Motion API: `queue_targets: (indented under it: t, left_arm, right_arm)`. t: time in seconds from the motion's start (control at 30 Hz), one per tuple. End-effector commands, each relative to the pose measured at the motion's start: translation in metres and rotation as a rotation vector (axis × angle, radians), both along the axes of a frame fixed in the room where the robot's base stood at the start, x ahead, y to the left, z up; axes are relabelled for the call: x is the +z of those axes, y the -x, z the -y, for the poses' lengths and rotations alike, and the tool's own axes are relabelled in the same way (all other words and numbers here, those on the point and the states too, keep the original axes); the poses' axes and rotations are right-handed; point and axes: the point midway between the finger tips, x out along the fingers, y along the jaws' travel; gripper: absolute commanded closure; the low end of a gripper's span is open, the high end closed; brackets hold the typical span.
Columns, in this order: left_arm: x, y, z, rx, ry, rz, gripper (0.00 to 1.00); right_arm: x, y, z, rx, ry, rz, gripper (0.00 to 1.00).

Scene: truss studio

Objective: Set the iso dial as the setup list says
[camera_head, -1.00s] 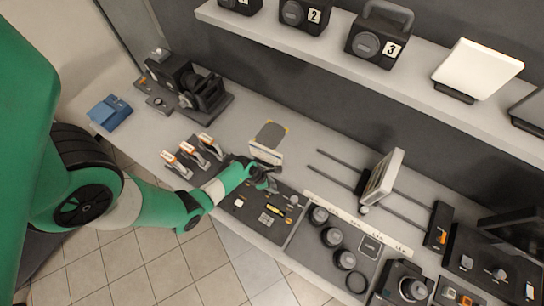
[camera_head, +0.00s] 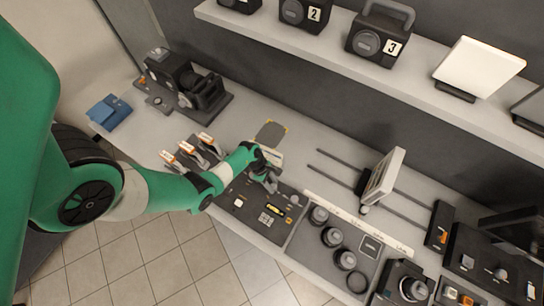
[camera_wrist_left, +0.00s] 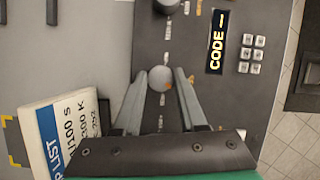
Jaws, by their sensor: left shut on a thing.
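My left gripper (camera_head: 268,183) is over the dark control panel (camera_head: 240,212) in the head view. In the left wrist view its two fingers (camera_wrist_left: 160,80) stand on either side of a small round grey dial (camera_wrist_left: 158,75) with an orange mark, and are shut on it. Scale marks run along the panel beside it; the dial's own label is not readable. The setup list card (camera_wrist_left: 62,135) stands at the left, partly cut off; "1/100 S" and "300 K" or similar show. My right gripper is not in view.
The panel has a yellow code display (camera_wrist_left: 217,42) and a keypad (camera_wrist_left: 252,55). Three orange-and-white levers (camera_head: 194,151) stand left of the panel. Several dark lens-like cylinders (camera_head: 332,237) stand to the right. A light panel on rails (camera_head: 382,178) is behind them.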

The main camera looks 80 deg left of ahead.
Motion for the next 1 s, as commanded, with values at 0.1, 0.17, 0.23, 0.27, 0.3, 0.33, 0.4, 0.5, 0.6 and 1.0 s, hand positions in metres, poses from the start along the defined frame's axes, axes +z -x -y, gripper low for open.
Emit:
queue_targets:
  t: [0.1,0.17,0.23,0.27,0.3,0.33,0.4,0.5,0.6,1.0]
  left_arm:
    - [-0.002,-0.001,-0.001,-0.110,0.000,0.000,1.00]
    - [-0.002,-0.001,-0.001,-0.167,0.000,0.000,1.00]
    - [-0.002,-0.002,-0.001,-0.234,0.000,-0.001,1.00]
    - [-0.002,-0.002,-0.001,-0.263,-0.001,0.000,1.00]
    - [-0.002,-0.002,-0.001,-0.301,-0.001,0.000,1.00]
    - [-0.002,-0.002,-0.001,-0.330,0.000,0.000,1.00]
    - [-0.002,-0.003,-0.001,-0.395,0.000,-0.001,1.00]
    - [-0.002,-0.003,-0.002,-0.485,-0.001,0.000,1.00]
    - [-0.002,-0.003,-0.001,-0.568,-0.001,0.000,1.00]
    - [-0.001,-0.004,-0.001,-0.779,-0.001,-0.002,1.00]
  right_arm:
    - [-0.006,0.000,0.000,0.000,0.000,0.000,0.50]
    - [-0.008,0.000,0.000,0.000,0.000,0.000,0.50]
    - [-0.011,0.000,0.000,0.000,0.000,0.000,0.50]
    - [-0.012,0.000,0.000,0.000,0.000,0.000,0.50]
    - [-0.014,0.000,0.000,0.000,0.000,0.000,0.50]
    - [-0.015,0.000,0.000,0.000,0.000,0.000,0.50]
    - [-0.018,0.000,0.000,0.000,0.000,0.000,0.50]
    - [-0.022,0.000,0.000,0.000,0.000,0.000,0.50]
    - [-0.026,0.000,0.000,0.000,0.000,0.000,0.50]
    - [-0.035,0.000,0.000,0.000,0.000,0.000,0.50]
